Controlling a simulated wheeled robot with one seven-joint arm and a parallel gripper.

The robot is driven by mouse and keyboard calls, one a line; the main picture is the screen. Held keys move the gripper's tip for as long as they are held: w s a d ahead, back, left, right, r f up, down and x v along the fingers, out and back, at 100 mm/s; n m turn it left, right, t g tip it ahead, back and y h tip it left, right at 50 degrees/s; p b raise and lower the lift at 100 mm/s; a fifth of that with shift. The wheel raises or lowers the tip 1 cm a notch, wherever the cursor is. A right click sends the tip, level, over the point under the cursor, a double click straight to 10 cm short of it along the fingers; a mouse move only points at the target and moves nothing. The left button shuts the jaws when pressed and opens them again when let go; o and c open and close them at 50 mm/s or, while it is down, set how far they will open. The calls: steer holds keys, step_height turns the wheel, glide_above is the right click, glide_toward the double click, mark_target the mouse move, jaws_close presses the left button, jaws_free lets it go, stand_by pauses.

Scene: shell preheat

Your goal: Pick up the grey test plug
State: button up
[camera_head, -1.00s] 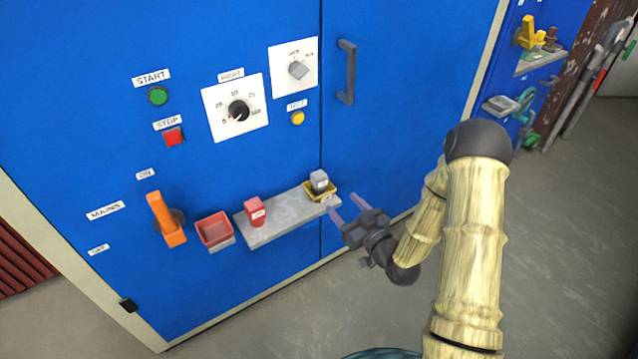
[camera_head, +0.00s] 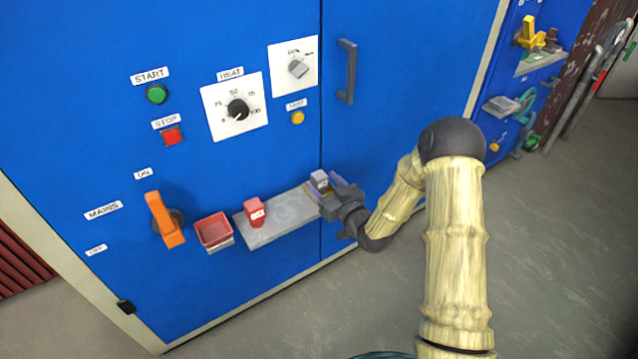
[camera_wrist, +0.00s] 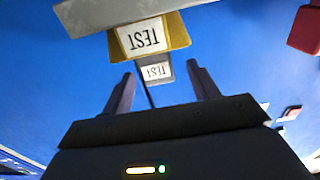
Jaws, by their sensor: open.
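The grey test plug (camera_head: 319,181) stands at the right end of the grey shelf on the blue cabinet. My gripper (camera_head: 333,190) is at the shelf's right end, close to the plug. In the wrist view its two fingers (camera_wrist: 159,88) are apart, one on each side of the plug's label. Whether either finger touches the plug cannot be told.
The grey shelf (camera_head: 277,222) also bears a red plug (camera_head: 254,212). Left of it are a red tray (camera_head: 214,231) and an orange MAINS lever (camera_head: 165,222). A dark door handle (camera_head: 346,72) is above my gripper.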

mark_target(315, 173)
steer(key=x, duration=0.5)
steer(key=shift+b, duration=0.4)
steer(key=shift+d, duration=0.1)
steer(key=shift+r, duration=0.1)
steer(key=c, duration=1.2)
steer(key=shift+o, duration=0.2)
steer(key=shift+s+d+r+p, duration=0.15)
steer(key=shift+r+p, duration=0.15)
steer(key=shift+r, duration=0.15)
steer(key=r+p, duration=0.1)
steer(key=r, duration=0.5)
steer(key=shift+s+d+r+p, duration=0.15)
steer(key=shift+s+r+p, duration=0.1)
steer(key=shift+p, duration=0.15)
steer(key=p+v, duration=0.1)
steer(key=v, duration=1.8)
steer(key=shift+f, duration=0.2)
